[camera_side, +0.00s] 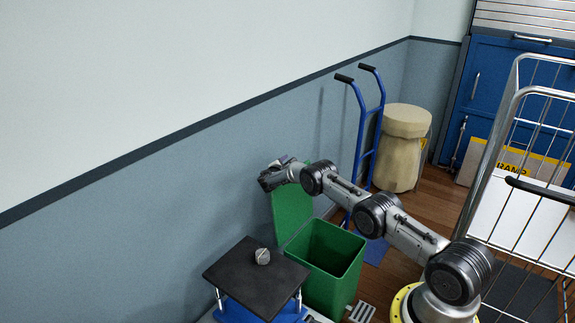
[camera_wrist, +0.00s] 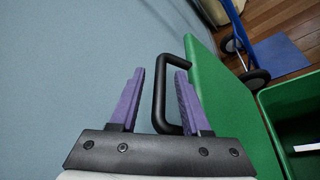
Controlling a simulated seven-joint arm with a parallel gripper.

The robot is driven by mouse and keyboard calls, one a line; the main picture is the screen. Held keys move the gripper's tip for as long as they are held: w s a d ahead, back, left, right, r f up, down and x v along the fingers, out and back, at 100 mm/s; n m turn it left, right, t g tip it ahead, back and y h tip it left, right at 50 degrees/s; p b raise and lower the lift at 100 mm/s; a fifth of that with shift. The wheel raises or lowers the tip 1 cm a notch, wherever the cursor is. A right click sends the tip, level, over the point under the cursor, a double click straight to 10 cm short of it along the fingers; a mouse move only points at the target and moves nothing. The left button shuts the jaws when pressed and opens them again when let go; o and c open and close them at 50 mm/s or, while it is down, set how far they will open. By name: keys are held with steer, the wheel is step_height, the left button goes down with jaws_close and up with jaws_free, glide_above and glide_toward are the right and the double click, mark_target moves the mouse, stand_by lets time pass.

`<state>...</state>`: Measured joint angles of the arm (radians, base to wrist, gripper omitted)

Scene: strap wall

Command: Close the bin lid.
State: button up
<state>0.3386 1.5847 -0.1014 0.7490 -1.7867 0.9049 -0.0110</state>
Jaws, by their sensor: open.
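The green bin (camera_side: 341,273) stands open against the wall. Its green lid (camera_side: 292,212) is swung up and stands near upright at the wall side. In the wrist view the lid (camera_wrist: 228,100) fills the middle right, with a black loop handle (camera_wrist: 159,105) on its face. My gripper (camera_side: 266,180) is at the top of the lid in the side view. In the wrist view my gripper (camera_wrist: 160,73) has its purple fingers apart, with the handle's bar appearing between them, closer to the right finger. Contact cannot be told. The handle is hidden in the side view.
A blue hand truck (camera_side: 362,130) and a beige covered drum (camera_side: 400,150) stand behind. A wire cage cart (camera_side: 520,150) is on the right. The wall is close behind the lid.

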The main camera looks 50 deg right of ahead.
jaws_close()
stand_by(1.4)
